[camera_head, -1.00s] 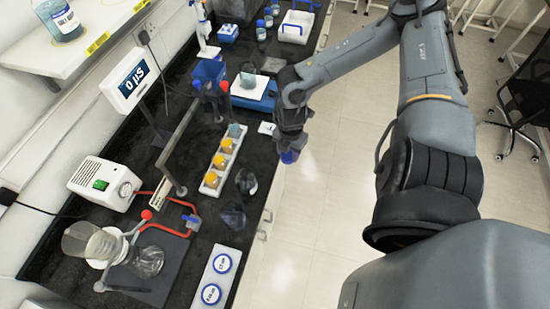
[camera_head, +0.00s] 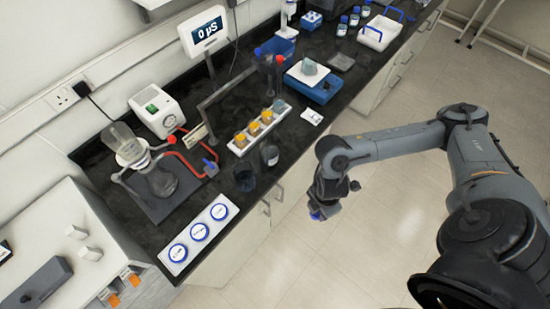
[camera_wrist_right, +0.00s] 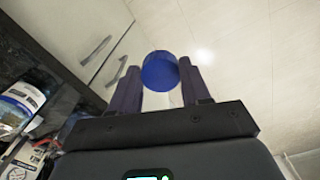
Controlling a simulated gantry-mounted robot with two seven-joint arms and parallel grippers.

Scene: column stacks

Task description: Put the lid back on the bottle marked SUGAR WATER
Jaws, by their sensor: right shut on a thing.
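My right gripper (camera_head: 318,211) is shut on a blue lid (camera_wrist_right: 160,71). It holds the lid in the air over the floor, to the right of the bench's front edge. The lid also shows as a small blue patch in the head view (camera_head: 315,216). In the right wrist view, a clear bottle with a white and blue label (camera_wrist_right: 22,102) stands at the left, apart from the gripper; its label is too small to read. No label reading SUGAR WATER is legible in either view. My left gripper is not in view.
Blue-capped bottles (camera_head: 342,27) stand farther back. Floor is clear around the gripper.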

